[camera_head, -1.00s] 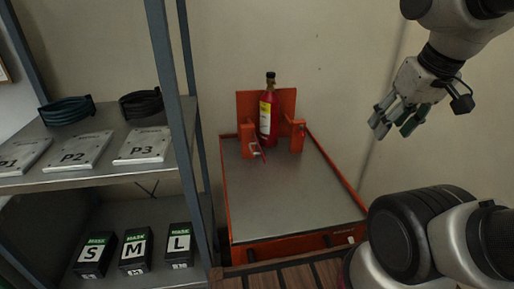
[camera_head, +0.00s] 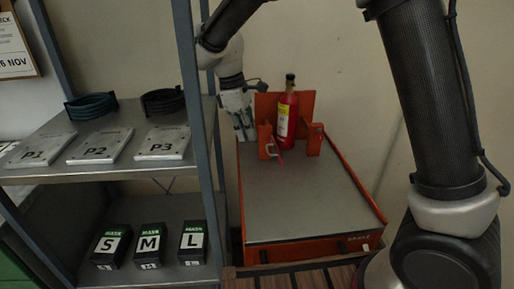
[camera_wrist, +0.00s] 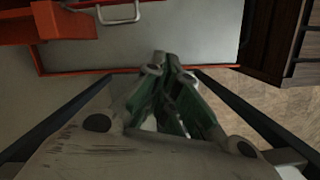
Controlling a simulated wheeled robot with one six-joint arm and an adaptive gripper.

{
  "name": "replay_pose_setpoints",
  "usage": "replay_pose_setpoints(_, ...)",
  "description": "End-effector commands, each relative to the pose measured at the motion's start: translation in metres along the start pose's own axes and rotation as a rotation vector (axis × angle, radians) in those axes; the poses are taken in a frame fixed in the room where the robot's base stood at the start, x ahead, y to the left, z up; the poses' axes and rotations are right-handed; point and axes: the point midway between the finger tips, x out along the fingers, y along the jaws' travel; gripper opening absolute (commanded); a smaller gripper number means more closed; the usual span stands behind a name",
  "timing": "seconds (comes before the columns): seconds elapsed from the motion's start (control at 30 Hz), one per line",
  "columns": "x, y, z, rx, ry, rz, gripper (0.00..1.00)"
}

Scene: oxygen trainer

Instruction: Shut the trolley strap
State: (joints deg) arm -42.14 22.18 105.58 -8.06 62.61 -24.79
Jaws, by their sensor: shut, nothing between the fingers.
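The orange trolley (camera_head: 305,205) has a grey top. A red cylinder with a yellow label (camera_head: 287,120) stands upright at its back, between two orange posts. The strap (camera_head: 279,158) appears as a thin red piece by the left post, with a pale handle (camera_head: 271,148); it does not visibly cross the cylinder's front. The handle also shows at the top of the wrist view (camera_wrist: 119,13). My gripper (camera_head: 244,134) points down beside the trolley's left edge, left of the post and apart from the handle. In the wrist view its fingertips (camera_wrist: 172,62) are together and empty.
A metal shelf unit (camera_head: 187,80) stands close on the left, its upright near my arm. It holds plates, coiled hoses and mask boxes (camera_head: 193,243). A slatted wooden surface (camera_head: 300,277) lies in front of the trolley. The trolley's front top is clear.

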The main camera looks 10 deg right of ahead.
Motion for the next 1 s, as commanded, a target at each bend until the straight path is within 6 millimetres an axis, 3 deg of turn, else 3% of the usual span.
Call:
replay_pose_setpoints(0.03, 0.0, 0.008, -0.021, -0.079, -0.008, 0.014, 0.0)
replay_pose_setpoints(0.1, -0.018, 0.025, -0.035, -0.186, 0.007, 0.047, 0.0)
replay_pose_setpoints(0.17, -0.031, 0.032, -0.037, -0.26, 0.011, 0.066, 0.0)
replay_pose_setpoints(0.37, -0.027, 0.031, -0.033, -0.378, -0.01, 0.061, 0.0)
replay_pose_setpoints(0.57, 0.0, 0.033, -0.032, -0.379, -0.011, 0.058, 0.0)
replay_pose_setpoints(0.9, 0.072, 0.037, -0.032, -0.377, -0.011, 0.058, 0.0)
replay_pose_setpoints(1.0, 0.077, 0.044, -0.017, -0.373, -0.008, 0.06, 0.0)
